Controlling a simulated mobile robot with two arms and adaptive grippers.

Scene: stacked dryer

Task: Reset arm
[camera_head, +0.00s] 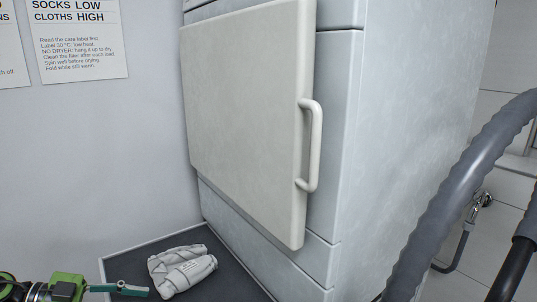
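My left gripper (124,289) enters at the bottom left corner. A green body and one teal finger show, with the fingertip just left of a folded pale grey cloth bundle (181,269). There is a small visual gap between them, and no cloth is seen in the gripper. The frame cuts off the rest of the gripper, so its opening is unclear. My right gripper is out of view.
A pale dryer door (245,110) with a vertical handle (312,145) stands out from the grey cabinet (410,110). The bundle lies on a dark mat (232,284) below. A grey ribbed hose (455,195) crosses the right side. Wall signs (80,40) hang left.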

